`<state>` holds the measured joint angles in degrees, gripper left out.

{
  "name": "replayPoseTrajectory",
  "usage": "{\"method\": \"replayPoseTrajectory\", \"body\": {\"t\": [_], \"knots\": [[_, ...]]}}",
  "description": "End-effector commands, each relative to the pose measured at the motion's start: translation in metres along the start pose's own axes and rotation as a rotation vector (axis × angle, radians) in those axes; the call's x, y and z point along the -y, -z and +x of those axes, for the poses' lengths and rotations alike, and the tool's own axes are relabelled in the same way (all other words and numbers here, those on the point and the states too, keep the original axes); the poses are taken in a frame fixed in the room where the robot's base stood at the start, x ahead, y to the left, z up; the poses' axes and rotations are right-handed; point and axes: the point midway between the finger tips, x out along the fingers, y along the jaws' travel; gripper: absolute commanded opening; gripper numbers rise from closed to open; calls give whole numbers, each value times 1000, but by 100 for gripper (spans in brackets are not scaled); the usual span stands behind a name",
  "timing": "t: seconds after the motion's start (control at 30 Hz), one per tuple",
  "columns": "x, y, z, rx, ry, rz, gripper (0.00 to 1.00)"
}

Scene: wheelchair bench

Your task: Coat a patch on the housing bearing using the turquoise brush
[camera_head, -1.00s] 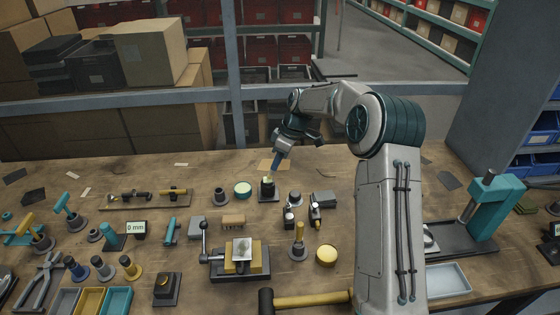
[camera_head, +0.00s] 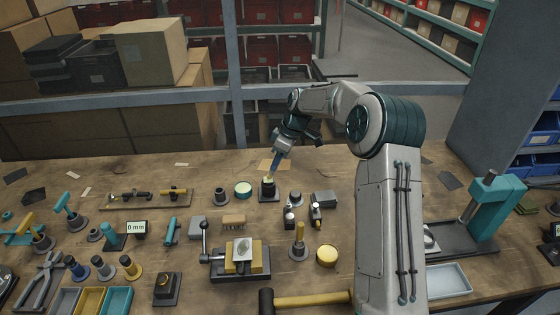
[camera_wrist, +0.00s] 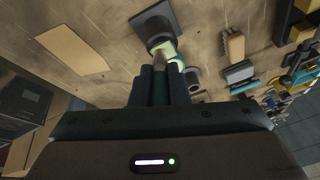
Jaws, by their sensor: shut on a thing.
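My gripper (camera_head: 277,160) is shut on the turquoise brush (camera_wrist: 160,85), just above a black holder on a square base (camera_head: 269,193). In the wrist view the turquoise handle shows between the fingers, and a pale tip points toward the holder (camera_wrist: 155,28). In the head view the pale tip (camera_head: 269,178) is at the holder's top; I cannot tell whether it is inside or just above. I cannot tell for certain which part is the housing bearing; a black block with a brass ring (camera_head: 166,284) stands at the front left.
An open tin with pale green contents (camera_head: 243,189) stands left of the holder, and a yellow tin (camera_head: 326,254) is nearer the front. A vise (camera_head: 258,268) with a plate, small bottles (camera_head: 315,213) and a wooden-backed brush (camera_head: 234,221) stand close by. A hammer (camera_head: 310,299) lies in front.

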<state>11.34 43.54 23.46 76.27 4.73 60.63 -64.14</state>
Motion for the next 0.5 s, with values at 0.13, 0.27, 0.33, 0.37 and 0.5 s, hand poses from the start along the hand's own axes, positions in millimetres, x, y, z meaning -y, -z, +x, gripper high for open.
{"method": "replayPoseTrajectory", "body": {"t": [0.13,0.27,0.33,0.37,0.5], "knots": [[2,5,3,0,1,-1,0],[0,4,2,0,1,0,0],[-3,4,0,0,1,0,0],[-4,3,0,0,1,1,0],[-9,1,-2,0,1,1,0]]}}
